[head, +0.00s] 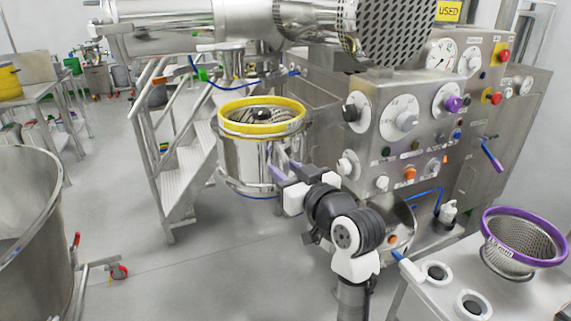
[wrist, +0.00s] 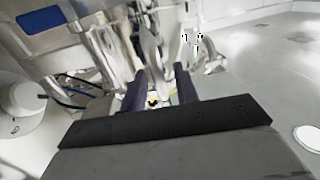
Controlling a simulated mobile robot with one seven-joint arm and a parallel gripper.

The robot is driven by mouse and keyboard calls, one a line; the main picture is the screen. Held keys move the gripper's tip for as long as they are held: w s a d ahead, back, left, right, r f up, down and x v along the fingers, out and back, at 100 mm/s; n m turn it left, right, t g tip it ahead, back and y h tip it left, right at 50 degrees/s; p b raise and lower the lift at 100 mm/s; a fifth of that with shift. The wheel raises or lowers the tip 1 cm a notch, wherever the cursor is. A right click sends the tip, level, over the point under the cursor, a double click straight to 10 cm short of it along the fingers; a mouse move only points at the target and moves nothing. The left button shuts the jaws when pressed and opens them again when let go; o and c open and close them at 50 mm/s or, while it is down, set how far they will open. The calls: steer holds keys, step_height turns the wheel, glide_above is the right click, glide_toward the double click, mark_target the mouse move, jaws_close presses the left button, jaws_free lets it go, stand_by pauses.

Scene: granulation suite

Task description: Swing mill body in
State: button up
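The mill body (head: 262,155) is a shiny steel drum with a yellow ring on its open top. It stands upright in the middle of the head view, beneath the steel housing. A dark rotor part shows inside it. My gripper (head: 284,172) is at the drum's lower right side, with its purple fingers pointing towards it. In the wrist view my gripper (wrist: 160,88) has its fingers apart, with shiny steel (wrist: 150,45) beyond them. I see nothing clearly clamped between them. Whether a finger touches the drum cannot be told.
A control panel (head: 405,118) with dials and knobs stands right of the drum. A purple-rimmed sieve basket (head: 524,242) sits on a table at the lower right. Metal steps (head: 185,175) stand behind left. A large steel vessel (head: 28,230) is at left; floor between is clear.

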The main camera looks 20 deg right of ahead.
steer(key=shift+w, duration=0.25)
jaws_close()
steer(key=shift+a, duration=0.1)
